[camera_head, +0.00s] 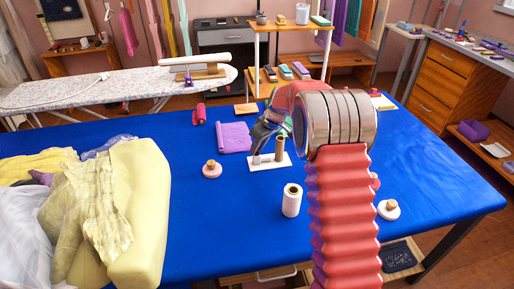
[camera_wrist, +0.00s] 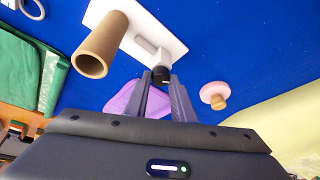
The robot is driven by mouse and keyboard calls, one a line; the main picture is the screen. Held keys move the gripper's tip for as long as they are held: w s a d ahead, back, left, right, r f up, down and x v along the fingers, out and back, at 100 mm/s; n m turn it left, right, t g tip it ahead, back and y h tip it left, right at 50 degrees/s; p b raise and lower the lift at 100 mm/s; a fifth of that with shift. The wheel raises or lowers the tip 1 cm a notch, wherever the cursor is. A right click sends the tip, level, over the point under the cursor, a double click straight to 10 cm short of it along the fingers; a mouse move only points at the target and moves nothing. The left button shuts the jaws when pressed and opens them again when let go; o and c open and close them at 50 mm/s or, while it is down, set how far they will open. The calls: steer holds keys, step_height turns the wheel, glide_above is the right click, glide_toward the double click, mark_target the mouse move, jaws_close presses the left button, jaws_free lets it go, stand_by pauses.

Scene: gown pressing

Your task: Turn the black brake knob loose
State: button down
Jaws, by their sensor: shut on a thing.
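A white stand (camera_head: 283,163) lies on the blue table with an upright brown tube (camera_head: 280,150). The same stand (camera_wrist: 178,30) and tube (camera_wrist: 103,45) show in the wrist view, with a small pale block (camera_wrist: 148,48) on the stand. The black brake knob (camera_wrist: 160,75) is at the near end of this block. My gripper (camera_wrist: 161,82) is shut on the knob, its two fingertips on either side of it. In the head view my gripper (camera_head: 260,147) is at the stand, and my arm hides part of it; the knob cannot be made out there.
A white roll (camera_head: 291,202) stands in front of the stand. A pink pad with a wooden grip (camera_head: 211,170) and a purple cloth (camera_head: 235,137) lie to its left. A white pad (camera_head: 389,210) lies right.

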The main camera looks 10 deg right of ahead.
stand_by(0.3)
steer(key=c, duration=1.5)
jaws_free()
steer(key=v, duration=1.3)
steer(key=shift+d+r, duration=0.2)
steer(key=shift+r, duration=0.1)
